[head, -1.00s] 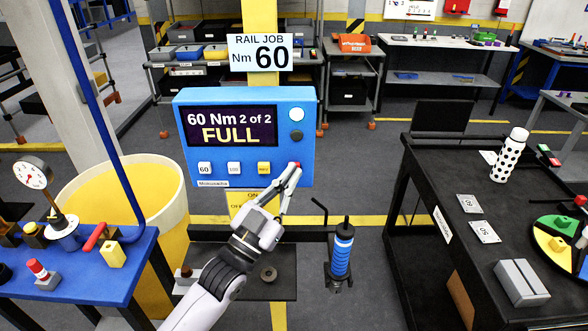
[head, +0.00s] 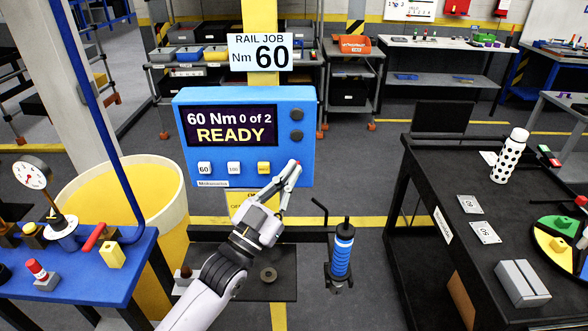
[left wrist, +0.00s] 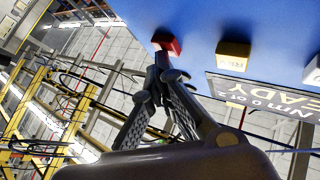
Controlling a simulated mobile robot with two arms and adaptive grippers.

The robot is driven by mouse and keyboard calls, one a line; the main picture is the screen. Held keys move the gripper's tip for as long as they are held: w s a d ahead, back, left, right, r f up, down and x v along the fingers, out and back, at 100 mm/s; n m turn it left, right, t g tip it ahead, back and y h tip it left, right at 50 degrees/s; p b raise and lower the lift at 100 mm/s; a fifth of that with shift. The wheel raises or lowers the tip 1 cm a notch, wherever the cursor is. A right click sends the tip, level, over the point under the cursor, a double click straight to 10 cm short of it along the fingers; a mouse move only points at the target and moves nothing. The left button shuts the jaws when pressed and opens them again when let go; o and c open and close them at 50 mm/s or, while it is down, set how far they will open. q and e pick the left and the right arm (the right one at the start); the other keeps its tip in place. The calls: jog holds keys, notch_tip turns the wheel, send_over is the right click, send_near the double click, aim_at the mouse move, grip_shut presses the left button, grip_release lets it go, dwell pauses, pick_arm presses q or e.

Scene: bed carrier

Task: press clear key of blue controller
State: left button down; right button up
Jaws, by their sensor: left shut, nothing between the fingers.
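The blue controller (head: 300,158) stands upright at centre. Its dark screen (head: 229,126) reads "60 Nm 0 of 2 READY". Below the screen is a row of keys: a white "60" key (head: 204,168), another white key (head: 233,168) and a yellow key (head: 264,168). A red key shows in the left wrist view (left wrist: 166,42); its lettering is not readable. My left gripper (head: 296,166) is shut and empty, its tips at the red key. In the left wrist view the tips appear at the key; I cannot tell if they touch. My right gripper is not in view.
A blue-banded tool (head: 342,255) stands right of my arm. A blue table (head: 80,275) is at left, before a yellow bin (head: 165,190). A black bench (head: 420,165) with a spotted bottle (head: 510,155) is at right. A "RAIL JOB Nm 60" sign (head: 260,52) hangs above.

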pick_arm(q)
jog(key=shift+s, duration=0.1)
jog(key=shift+s+p, duration=0.4)
jog(key=shift+s, duration=0.4)
jog(key=s+p, duration=0.2)
jog(key=s, duration=0.3)
dwell(0.6)
